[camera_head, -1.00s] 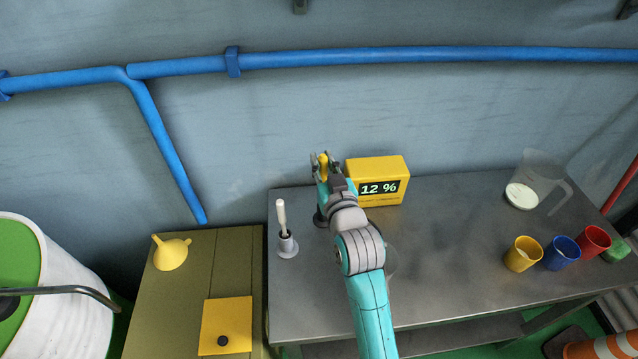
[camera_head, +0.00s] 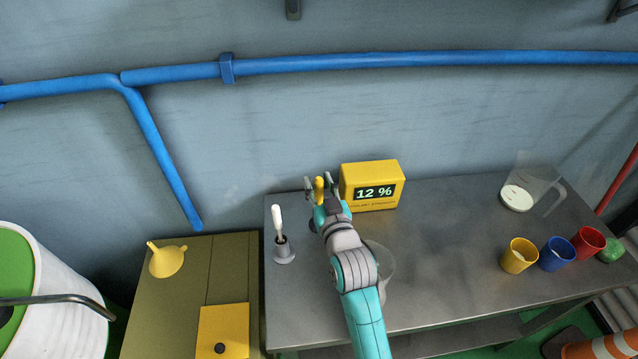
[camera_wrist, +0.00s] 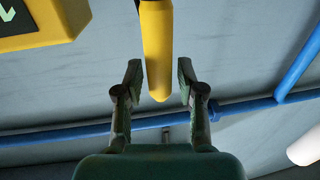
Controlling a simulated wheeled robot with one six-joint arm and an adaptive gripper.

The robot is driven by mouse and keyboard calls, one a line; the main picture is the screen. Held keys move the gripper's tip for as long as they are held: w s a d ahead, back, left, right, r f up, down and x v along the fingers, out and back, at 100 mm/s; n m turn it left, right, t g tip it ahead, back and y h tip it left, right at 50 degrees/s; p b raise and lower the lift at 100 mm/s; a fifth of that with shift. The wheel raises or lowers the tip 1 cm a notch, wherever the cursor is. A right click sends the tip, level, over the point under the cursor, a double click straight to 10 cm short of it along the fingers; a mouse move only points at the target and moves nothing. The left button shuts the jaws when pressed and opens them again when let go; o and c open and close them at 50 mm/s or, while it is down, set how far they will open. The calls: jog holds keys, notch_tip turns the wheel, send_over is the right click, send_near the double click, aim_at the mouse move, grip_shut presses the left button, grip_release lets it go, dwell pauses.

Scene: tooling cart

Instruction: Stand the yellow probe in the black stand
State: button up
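The yellow probe (camera_head: 319,191) is upright at the back of the metal table, left of the yellow display box. A small edge of the black stand (camera_head: 312,226) shows beside my arm below it. My arm hides the probe's lower part, so I cannot see how it sits in the stand. My gripper (camera_head: 318,186) is around the probe with its fingers apart. In the wrist view, the probe (camera_wrist: 157,45) is between the fingertips of my gripper (camera_wrist: 159,80), with a clear gap on each side.
A yellow box (camera_head: 372,185) reading 12 % stands close right. A white-handled probe (camera_head: 278,222) stands in a grey holder (camera_head: 284,253) at left. A clear vessel (camera_head: 383,262) is right of my arm. Cups (camera_head: 558,254) and a jug (camera_head: 530,185) are far right. The table's middle right is clear.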

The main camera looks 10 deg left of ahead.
jog(key=shift+r, duration=0.15)
jog(key=v, duration=1.2)
jog(key=shift+d, duration=0.1)
dwell(0.5)
